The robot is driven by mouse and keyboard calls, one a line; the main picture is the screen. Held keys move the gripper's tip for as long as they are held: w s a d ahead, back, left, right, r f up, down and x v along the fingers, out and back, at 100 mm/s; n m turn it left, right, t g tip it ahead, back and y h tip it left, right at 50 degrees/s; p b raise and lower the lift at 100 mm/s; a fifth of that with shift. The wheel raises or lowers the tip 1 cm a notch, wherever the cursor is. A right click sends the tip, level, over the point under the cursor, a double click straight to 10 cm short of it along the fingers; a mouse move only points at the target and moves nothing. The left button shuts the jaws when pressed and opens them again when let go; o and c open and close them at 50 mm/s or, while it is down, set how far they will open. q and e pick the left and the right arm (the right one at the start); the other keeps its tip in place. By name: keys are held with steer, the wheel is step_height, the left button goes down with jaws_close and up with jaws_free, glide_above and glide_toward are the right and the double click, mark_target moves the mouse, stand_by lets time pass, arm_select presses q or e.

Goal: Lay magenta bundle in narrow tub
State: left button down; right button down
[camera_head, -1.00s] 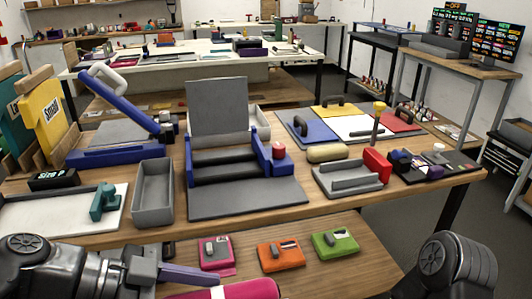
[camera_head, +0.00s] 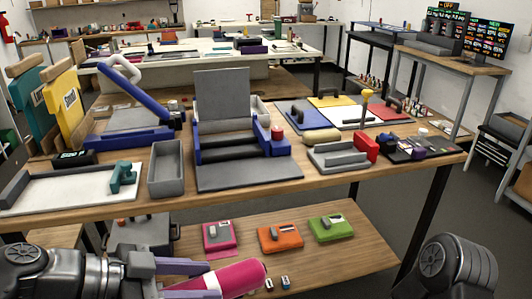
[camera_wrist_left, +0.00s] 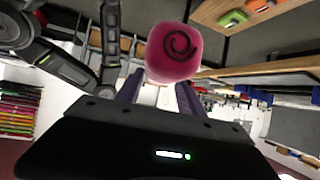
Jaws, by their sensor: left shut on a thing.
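My left gripper (camera_head: 190,276) is shut on the magenta bundle (camera_head: 238,277), a roll with a white band, at the lower left of the head view, in front of the lower shelf. In the left wrist view the bundle's round end (camera_wrist_left: 174,52) shows a dark spiral between the two purple fingers. The narrow tub (camera_head: 166,168) is a grey open box on the table, left of the blue and grey press. It looks empty and stands beyond my left gripper. Of my right arm only a dark link shows at the lower right; its gripper is out of view.
A white board (camera_head: 70,190) with a teal tool (camera_head: 123,176) lies left of the tub. The blue press (camera_head: 247,150) stands right of it. The lower shelf (camera_head: 310,260) holds pink, orange and green packs. The table's front edge lies between my gripper and the tub.

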arm_select(q)
steer(key=shift+w+a+f+n+t+y+p, duration=0.3)
steer(key=shift+w+a+f+n+t+y, duration=1.15)
steer(key=shift+w+a+n+y, duration=2.5)
steer(key=shift+w+a+f+n+t+y+p, duration=0.3)
steer(key=shift+w+a+f+n+t+y, duration=0.5)
steer(key=shift+w+a+n+t+y, duration=3.2)
steer(key=w+d+f+m+g+h+p, duration=0.1)
steer(key=w+d+f+m+g+h, duration=0.2)
steer(key=d+f, duration=0.4)
steer(key=w+f+g+h, duration=0.1)
steer(key=w+h, duration=0.1)
steer(key=shift+w+p, duration=0.35)
